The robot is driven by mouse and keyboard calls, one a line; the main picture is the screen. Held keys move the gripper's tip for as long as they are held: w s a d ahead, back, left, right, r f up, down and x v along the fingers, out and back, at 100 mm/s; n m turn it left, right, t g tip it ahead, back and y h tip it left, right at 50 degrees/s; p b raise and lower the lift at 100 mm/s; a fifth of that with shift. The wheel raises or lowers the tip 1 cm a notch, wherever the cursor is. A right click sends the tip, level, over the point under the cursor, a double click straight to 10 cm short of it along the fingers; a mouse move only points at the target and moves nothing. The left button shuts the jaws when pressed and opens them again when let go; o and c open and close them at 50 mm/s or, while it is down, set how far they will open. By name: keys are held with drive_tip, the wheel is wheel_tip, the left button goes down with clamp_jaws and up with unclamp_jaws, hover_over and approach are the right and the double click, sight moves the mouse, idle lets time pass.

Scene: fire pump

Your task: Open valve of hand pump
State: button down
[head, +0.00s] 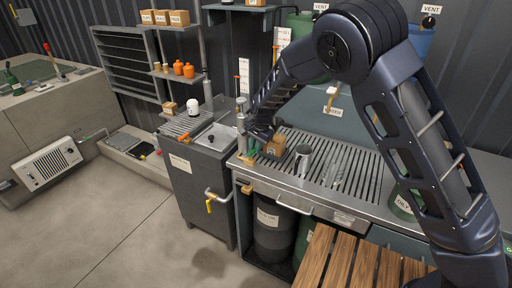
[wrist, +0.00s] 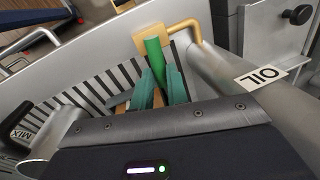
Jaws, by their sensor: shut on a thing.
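The hand pump (head: 241,122) is a grey metal upright at the left end of the slatted metal counter. A bent yellow valve lever (wrist: 166,36) with a green grip (wrist: 155,52) shows in front of my gripper. My gripper (wrist: 158,84) has teal fingers shut on the green grip. In the head view my gripper (head: 252,152) is low beside the pump, and its dark body partly hides the lever.
A grey cabinet (head: 195,180) adjoins on the left.

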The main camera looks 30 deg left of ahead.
drive_tip(key=shift+a+n, duration=0.2)
drive_tip(key=shift+n, duration=0.7)
drive_tip(key=c, duration=1.4)
unclamp_jaws()
drive_tip(key=r, duration=0.3)
drive_tip(key=d+r, duration=0.1)
drive_tip(key=r, duration=0.3)
drive_tip(key=d+r, duration=0.1)
drive_tip(key=r, duration=0.2)
drive_tip(key=shift+r, duration=0.3)
drive_tip(key=shift+w, duration=0.1)
